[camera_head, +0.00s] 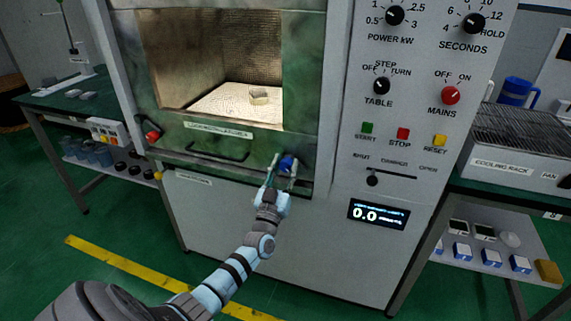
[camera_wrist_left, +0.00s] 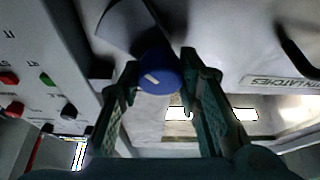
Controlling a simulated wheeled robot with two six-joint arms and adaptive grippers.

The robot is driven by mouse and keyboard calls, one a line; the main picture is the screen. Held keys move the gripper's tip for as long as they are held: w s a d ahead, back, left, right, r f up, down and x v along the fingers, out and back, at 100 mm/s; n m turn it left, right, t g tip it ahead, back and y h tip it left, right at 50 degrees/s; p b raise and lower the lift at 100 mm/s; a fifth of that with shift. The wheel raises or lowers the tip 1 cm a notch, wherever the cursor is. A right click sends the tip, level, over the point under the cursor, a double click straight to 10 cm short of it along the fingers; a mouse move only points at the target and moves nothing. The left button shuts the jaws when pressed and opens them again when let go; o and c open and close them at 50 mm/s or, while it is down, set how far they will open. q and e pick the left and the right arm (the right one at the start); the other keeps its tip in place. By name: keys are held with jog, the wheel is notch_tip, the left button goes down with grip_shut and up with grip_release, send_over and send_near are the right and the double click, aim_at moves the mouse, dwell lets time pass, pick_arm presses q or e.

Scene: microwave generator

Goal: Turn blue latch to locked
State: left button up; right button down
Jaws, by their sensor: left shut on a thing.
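The blue latch (camera_head: 287,163) is at the lower right corner of the green oven door (camera_head: 205,139). In the left wrist view the blue latch (camera_wrist_left: 158,72) is a round blue hub with a short white mark, and a wider blue-grey part extends up and left behind it. My left gripper (camera_head: 282,172) is at the latch, one finger on each side of the hub, shut on it. The fingers partly cover the latch in the head view. I cannot tell whether it stands at locked. My right gripper is not in view.
A dark door handle (camera_head: 216,153) is left of the latch, under a white label (camera_head: 218,131). The control panel (camera_head: 395,150) with knobs, buttons and a slider is to the right. A cooling rack (camera_head: 510,150) stands further right.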

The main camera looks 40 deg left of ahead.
pick_arm(q)
jog(key=n+y+p, duration=0.1)
jog(key=n, duration=0.1)
jog(key=n+g+y+p, duration=0.1)
jog(key=n, duration=0.2)
jog(key=shift+r, duration=0.15)
jog(key=n+g+y+p, duration=0.1)
jog(key=n, duration=0.1)
jog(key=n+g+y+p, duration=0.1)
jog(key=n+p, duration=0.1)
jog(key=n, duration=0.1)
jog(key=n+g+p, duration=0.1)
jog(key=n+p, duration=0.1)
jog(key=n, duration=0.1)
jog(key=n+g+p, duration=0.1)
jog(key=n+p, duration=0.1)
jog(key=n, duration=0.1)
jog(key=shift+n+g+y, duration=0.3)
jog(key=shift+g+y, duration=0.1)
jog(key=shift+n+g+p, duration=0.5)
jog(key=shift+n+p, duration=0.45)
jog(key=shift+n, duration=0.55)
